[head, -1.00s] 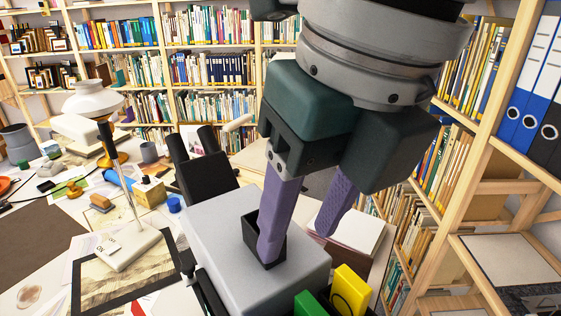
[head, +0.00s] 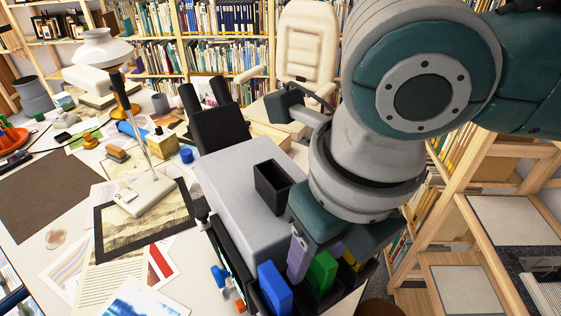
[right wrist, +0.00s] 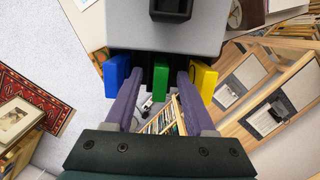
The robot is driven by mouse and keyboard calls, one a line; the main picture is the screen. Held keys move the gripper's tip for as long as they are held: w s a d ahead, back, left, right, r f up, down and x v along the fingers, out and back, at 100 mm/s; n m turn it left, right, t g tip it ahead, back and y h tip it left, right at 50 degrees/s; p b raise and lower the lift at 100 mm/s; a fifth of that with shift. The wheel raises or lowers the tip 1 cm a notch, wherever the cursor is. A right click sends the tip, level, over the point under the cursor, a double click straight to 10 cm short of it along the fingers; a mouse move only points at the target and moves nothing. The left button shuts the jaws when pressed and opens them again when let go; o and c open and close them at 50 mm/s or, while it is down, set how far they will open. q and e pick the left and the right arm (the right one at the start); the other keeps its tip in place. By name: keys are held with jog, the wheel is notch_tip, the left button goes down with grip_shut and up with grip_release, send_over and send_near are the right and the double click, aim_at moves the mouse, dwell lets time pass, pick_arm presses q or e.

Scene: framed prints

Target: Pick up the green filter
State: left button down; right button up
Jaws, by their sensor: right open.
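The green filter (head: 321,272) stands between the blue filter (head: 274,287) and the yellow filter (head: 350,260) in a dark rack on the front side of a grey box-shaped device (head: 232,185). My right gripper (head: 318,259) points down over the rack, its purple fingers apart. In the right wrist view the green filter (right wrist: 160,78) shows between the two open fingers (right wrist: 159,74), with the blue filter (right wrist: 117,76) outside one finger and the yellow filter (right wrist: 203,80) outside the other. I cannot tell whether a finger touches the green filter. My left gripper is not in view.
The device has an empty black square socket (head: 271,187) on top and black eyepieces (head: 215,115) behind. Wooden shelving (head: 480,215) stands close on the right.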

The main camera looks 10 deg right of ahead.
grip_shut()
dwell(0.3)
jog(key=shift+r, duration=0.1)
dwell(0.4)
